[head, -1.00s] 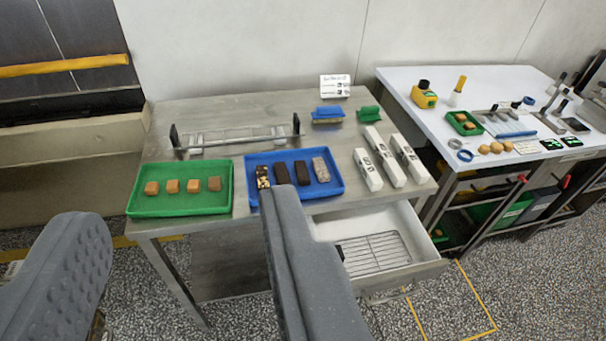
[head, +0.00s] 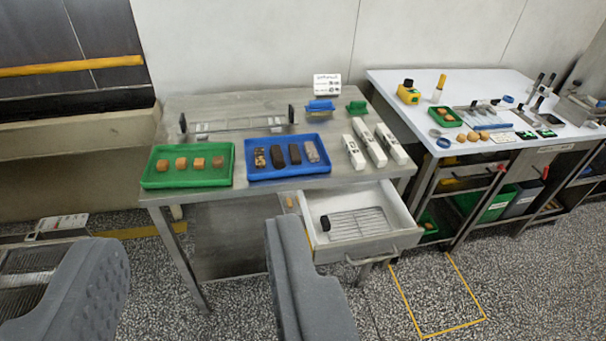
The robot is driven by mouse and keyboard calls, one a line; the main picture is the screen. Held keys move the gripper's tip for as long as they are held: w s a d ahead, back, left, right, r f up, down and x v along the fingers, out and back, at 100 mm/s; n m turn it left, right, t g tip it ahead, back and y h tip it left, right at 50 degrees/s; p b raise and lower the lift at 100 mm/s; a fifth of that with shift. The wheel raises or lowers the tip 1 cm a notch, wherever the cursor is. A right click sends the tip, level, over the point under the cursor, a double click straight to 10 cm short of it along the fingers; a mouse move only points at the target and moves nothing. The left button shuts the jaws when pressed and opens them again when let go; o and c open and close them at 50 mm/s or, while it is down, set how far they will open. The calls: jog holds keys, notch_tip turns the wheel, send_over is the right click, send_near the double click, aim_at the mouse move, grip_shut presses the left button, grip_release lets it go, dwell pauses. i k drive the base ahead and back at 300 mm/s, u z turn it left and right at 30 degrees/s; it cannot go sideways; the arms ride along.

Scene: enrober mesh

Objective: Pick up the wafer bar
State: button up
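A blue tray (head: 258,175) on the steel table holds a row of bars. From left they are a nut-topped bar (head: 260,158), two dark brown bars (head: 278,155) (head: 295,154) and a pale speckled bar (head: 312,152). I cannot tell for sure which one is the wafer bar. My gripper (head: 190,250) is open and empty, with its two grey fingers wide apart in the foreground. It is in front of the table, apart from the tray and bars, and the right finger overlaps the floor and the drawer's left side.
A green tray (head: 150,178) of tan cubes sits left of the blue tray. White boxes (head: 354,152) stand to the right, and a low rack (head: 183,124) is behind. An open drawer (head: 385,232) with a wire grid juts from the table. A white bench (head: 385,80) with tools is at right.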

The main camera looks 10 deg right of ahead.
aim_at(293, 149)
jog(key=u, duration=0.05)
jog(key=k, duration=0.75)
jog(key=z, duration=0.55)
jog(key=i, duration=2.2)
jog(key=u, duration=0.5)
